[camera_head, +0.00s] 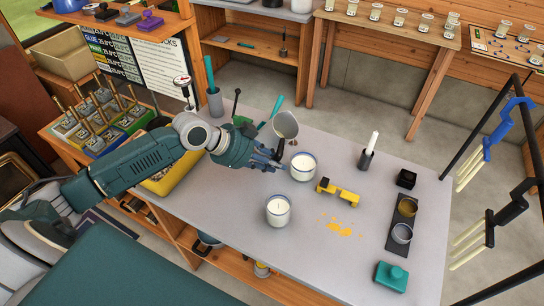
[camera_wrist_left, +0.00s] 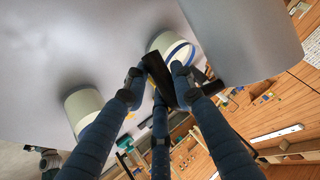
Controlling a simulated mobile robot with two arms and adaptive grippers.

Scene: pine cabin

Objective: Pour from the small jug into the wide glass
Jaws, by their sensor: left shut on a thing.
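The small jug (camera_head: 285,125) is grey and held tilted above the table by my left gripper (camera_head: 268,160). In the left wrist view its grey body (camera_wrist_left: 240,40) fills the upper right, and my left gripper's fingers (camera_wrist_left: 158,88) close around its black handle (camera_wrist_left: 157,70). The wide glass (camera_head: 302,168), with pale content and a blue rim, stands just below and right of the jug; it also shows in the left wrist view (camera_wrist_left: 172,44). Small brown specks show between jug and glass. The jug's inside level cannot be told. My right gripper is not in view.
A similar glass (camera_head: 278,211) stands nearer. A yellow block-like thing (camera_head: 338,192) and yellow flakes (camera_head: 336,228) lie to the right. A candle in a dark holder (camera_head: 367,155), a dark tray with cups (camera_head: 403,220) and a teal object (camera_head: 392,276) stand further right.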

